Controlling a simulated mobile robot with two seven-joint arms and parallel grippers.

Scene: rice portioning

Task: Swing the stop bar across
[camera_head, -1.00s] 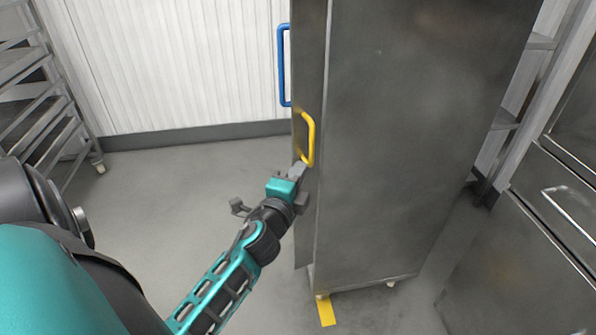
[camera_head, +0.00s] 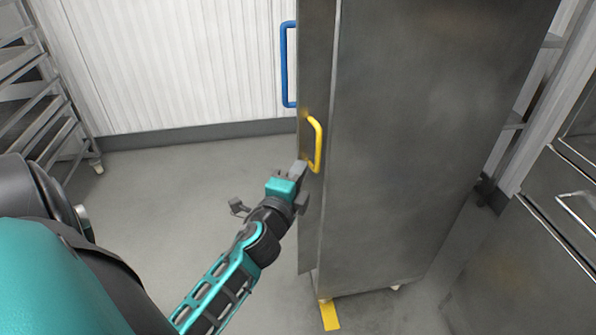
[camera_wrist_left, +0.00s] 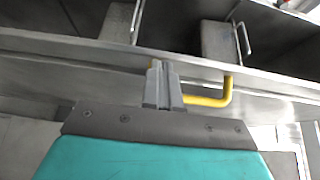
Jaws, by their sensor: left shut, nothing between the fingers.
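A yellow bar (camera_head: 318,145), shaped like a D-handle, sits on the near left edge of a tall grey metal cabinet (camera_head: 400,150). I cannot tell for sure whether it is the stop bar. My left gripper (camera_head: 302,168) is shut and empty at the bar's lower end. In the left wrist view the shut fingers (camera_wrist_left: 164,82) lie over the yellow bar (camera_wrist_left: 212,101), which emerges to their right and bends up to a metal edge. Contact is unclear. My right gripper is not in view.
A yellow strip (camera_head: 329,315) marks the floor. Floor left of the cabinet is clear.

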